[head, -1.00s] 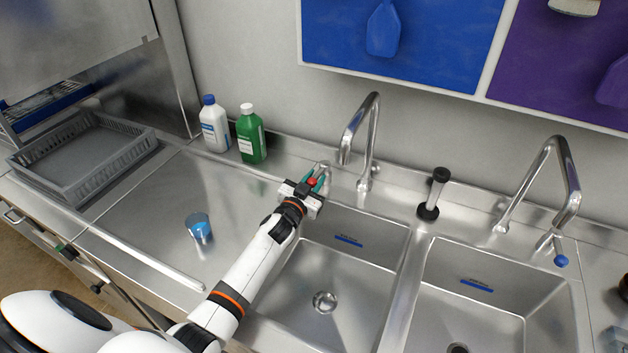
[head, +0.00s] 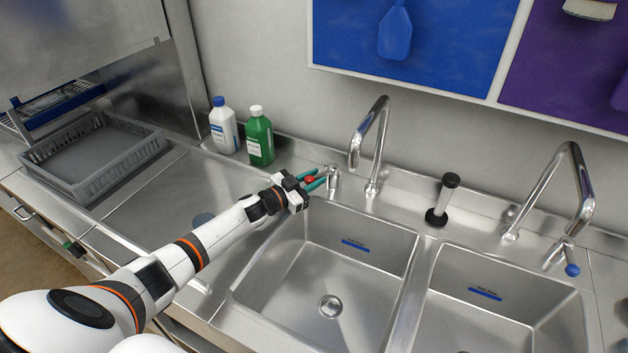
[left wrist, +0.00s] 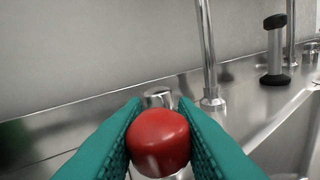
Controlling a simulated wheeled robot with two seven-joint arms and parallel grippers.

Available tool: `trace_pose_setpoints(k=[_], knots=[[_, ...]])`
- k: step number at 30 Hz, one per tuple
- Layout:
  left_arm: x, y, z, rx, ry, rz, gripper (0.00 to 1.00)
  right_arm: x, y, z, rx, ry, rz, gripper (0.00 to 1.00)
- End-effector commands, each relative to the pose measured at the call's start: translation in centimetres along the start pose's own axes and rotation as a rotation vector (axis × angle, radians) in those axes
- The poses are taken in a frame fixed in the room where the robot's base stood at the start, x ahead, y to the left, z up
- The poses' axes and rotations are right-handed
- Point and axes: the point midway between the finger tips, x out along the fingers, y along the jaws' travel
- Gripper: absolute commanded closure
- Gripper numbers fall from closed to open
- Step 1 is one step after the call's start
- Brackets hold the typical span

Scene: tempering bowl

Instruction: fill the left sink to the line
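The left sink (head: 290,262) is an empty-looking steel basin with a round drain (head: 330,306) and a blue fill line (head: 355,244) on its back wall. Its tall curved spout (head: 370,140) shows no water stream. The valve (head: 333,177) left of the spout has a lever with a red knob (left wrist: 158,142). My left gripper (head: 313,181) has its green fingers shut on the red knob, one finger on each side. The fingers hide most of the lever. My right gripper is not in view.
The right sink (head: 500,300) has its own spout and a blue-knobbed lever (head: 572,270). White (head: 223,128) and green (head: 260,138) bottles stand behind my arm.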

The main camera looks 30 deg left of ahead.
Motion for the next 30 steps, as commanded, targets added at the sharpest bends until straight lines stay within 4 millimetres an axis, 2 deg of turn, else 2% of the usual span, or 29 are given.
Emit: trace_pose_setpoints(k=[1,2,10,13,24,30], knots=[[0.0,0.3,0.1,0.003,0.000,0.006,0.68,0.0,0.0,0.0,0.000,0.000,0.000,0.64],[0.0,0.3,0.1,0.004,0.000,0.006,0.64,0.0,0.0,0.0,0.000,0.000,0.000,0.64],[0.0,0.2,0.1,0.003,0.000,0.004,0.64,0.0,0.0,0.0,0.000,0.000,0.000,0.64],[0.0,0.3,0.8,0.005,-0.002,0.003,0.64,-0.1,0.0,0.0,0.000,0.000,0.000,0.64],[0.0,1.6,7.3,0.008,-0.002,0.002,0.64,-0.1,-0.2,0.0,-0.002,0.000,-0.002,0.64],[0.0,2.1,9.5,0.004,0.000,0.004,0.64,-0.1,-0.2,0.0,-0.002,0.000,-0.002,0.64]])
